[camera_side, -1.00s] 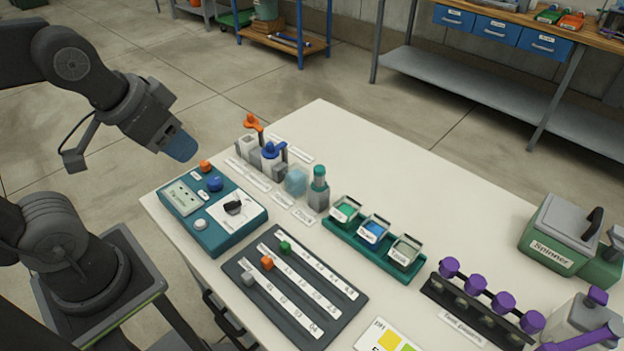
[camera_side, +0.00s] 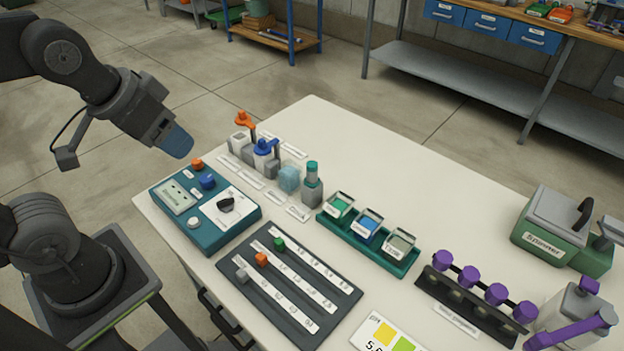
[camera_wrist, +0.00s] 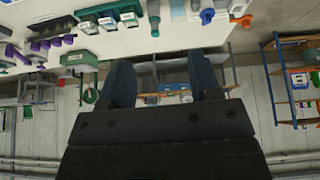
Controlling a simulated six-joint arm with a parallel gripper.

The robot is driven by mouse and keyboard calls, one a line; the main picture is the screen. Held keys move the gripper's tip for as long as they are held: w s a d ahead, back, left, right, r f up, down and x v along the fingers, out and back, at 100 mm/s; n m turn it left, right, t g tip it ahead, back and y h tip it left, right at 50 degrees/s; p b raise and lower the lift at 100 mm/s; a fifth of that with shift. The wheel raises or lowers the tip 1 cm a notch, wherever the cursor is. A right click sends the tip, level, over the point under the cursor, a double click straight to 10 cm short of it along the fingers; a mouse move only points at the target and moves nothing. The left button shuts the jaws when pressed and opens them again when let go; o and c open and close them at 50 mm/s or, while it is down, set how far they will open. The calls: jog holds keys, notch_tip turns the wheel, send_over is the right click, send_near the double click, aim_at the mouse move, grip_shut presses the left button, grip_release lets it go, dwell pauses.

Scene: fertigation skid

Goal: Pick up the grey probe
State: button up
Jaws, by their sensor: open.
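My gripper (camera_side: 176,143) hangs in the air above the teal control box's left end, with blue fingertips pointing down and right. In the wrist view its two dark blue fingers (camera_wrist: 163,82) stand apart with nothing between them. I cannot pick out a grey probe with certainty. My gripper touches none of these.
The teal control box (camera_side: 205,240) stands at the table's left edge. Blue and orange valves (camera_side: 264,148), a green tray (camera_side: 345,234), a purple-knobbed rack (camera_side: 428,300) and the Spinner (camera_side: 545,238) stand on the white table (camera_side: 440,190). Its back middle is clear.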

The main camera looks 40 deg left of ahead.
jog(key=w+r+n+g, duration=0.2)
jog(key=w+n, duration=0.2)
jog(key=w, duration=0.3)
jog(key=n+g+y, duration=0.1)
jog(key=n+g, duration=0.3)
jog(key=n, duration=1)
send_over(312, 164)
notch_tip(312, 164, down, 13)
notch_tip(312, 164, down, 8)
jog(key=shift+r, duration=0.25)
jog(key=shift+a+f, duration=0.1)
jog(key=shift+f, duration=2.65)
jog(key=c, duration=1.1)
